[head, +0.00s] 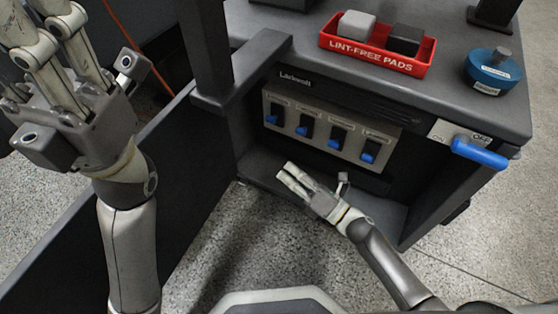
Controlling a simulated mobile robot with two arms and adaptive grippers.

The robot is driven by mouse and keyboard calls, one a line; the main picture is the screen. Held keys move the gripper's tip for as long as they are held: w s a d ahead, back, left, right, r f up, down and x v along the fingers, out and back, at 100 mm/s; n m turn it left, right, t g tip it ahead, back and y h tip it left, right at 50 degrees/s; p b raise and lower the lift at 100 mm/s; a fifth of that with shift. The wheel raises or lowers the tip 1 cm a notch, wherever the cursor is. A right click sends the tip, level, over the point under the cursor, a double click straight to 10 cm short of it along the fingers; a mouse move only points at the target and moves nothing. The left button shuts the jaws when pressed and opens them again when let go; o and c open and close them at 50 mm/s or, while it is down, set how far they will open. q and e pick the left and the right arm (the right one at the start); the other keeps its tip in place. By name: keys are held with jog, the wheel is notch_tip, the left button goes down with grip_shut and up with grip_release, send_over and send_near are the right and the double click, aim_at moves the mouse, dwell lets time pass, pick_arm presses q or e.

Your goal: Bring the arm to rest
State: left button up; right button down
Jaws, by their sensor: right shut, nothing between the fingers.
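My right gripper (287,171) is shut and empty. It is in front of the open cabinet bay, below a panel (334,134) with several blue-tipped switches, and appears apart from them. My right arm (375,248) comes in from the lower right. My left gripper (45,40) is raised large at the upper left. Its fingers point up and their tips run out of the frame, so I cannot tell how far apart they are.
An open door (130,215) stands on the left. On the cabinet top are a red tray (376,57) with a grey and a black pad, and a blue round object (492,72). A blue handle (480,153) juts out at the right, by ON and OFF marks. Speckled floor lies below.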

jog(key=shift+s+d, duration=0.25)
dwell(0.4)
